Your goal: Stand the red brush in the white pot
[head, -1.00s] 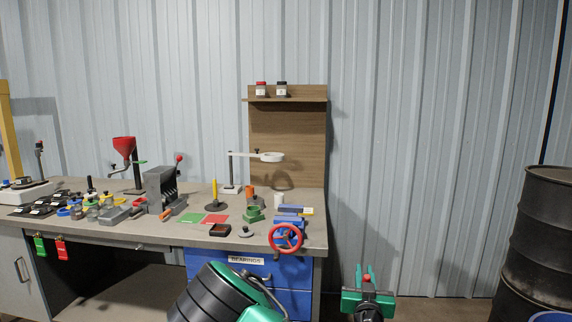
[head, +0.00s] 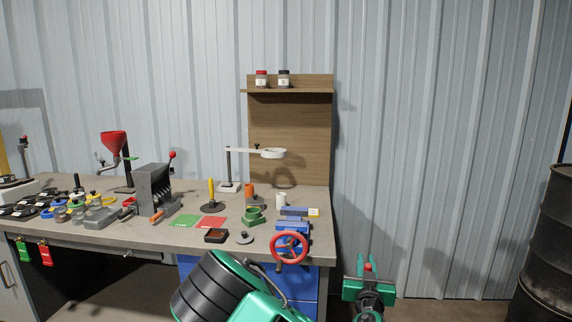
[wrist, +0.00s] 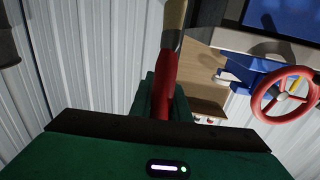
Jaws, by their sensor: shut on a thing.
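My gripper (head: 368,282) is at the lower right of the head view, in front of the wall and right of the bench. It is shut on the red brush (wrist: 168,75). In the wrist view the red handle rises from between the green fingers to a tan and metallic part at the top edge, where the far end is cut off. Only a small red tip (head: 368,267) shows in the head view. A small white cylinder (head: 281,199), which looks like the white pot, stands upright on the bench, left of and apart from my gripper.
The bench (head: 150,238) carries a blue vise with a red wheel (head: 290,247) at its right front corner, near the pot. A green holder (head: 253,216), orange cylinder (head: 249,189) and ring stand (head: 272,153) are close by. A dark drum (head: 545,240) stands far right.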

